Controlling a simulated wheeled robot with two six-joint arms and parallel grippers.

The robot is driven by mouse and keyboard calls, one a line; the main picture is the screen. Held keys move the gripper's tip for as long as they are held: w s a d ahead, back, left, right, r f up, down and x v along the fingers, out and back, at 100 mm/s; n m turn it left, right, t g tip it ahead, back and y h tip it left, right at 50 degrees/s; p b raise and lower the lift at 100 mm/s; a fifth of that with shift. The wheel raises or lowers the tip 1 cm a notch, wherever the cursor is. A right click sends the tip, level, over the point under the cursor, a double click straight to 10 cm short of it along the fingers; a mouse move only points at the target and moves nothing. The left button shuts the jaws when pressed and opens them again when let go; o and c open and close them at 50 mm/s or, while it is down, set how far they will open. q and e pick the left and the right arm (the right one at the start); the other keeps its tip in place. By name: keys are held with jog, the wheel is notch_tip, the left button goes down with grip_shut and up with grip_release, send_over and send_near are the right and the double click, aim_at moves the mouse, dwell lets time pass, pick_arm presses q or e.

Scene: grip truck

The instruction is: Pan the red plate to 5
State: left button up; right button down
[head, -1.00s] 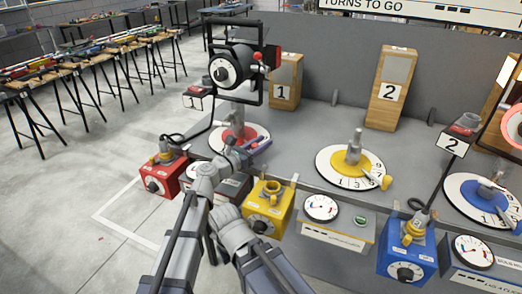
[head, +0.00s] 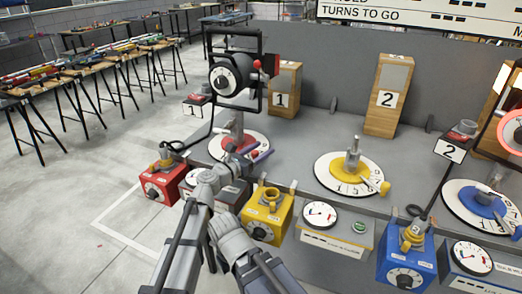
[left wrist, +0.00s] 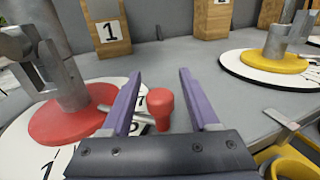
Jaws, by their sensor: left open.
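The red plate (left wrist: 50,124) lies on a white numbered dial (left wrist: 88,150) at the left of the left wrist view, with a grey post rising from its middle. It also shows in the head view (head: 228,143), partly hidden by my left arm. A red knob (left wrist: 160,106) on a thin metal rod sticks out from the plate's right side, near a 7. My left gripper (head: 260,156) is open at the plate's right edge. In the left wrist view, its purple fingers (left wrist: 158,96) stand either side of the knob, with gaps showing. My right gripper is not in view.
A lamp head (head: 232,76) in a black yoke stands above the red plate. A yellow plate (head: 350,167) and a blue plate (head: 484,206) sit farther right. Red, yellow and blue boxes (head: 268,218) line the front edge. Wooden blocks marked 1 (head: 281,101) and 2 stand behind.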

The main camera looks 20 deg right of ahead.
aim_at(252, 155)
pick_arm(q)
jog(key=v, duration=0.7)
jog(key=shift+s+a, duration=0.25)
jog(key=shift+a, duration=0.05)
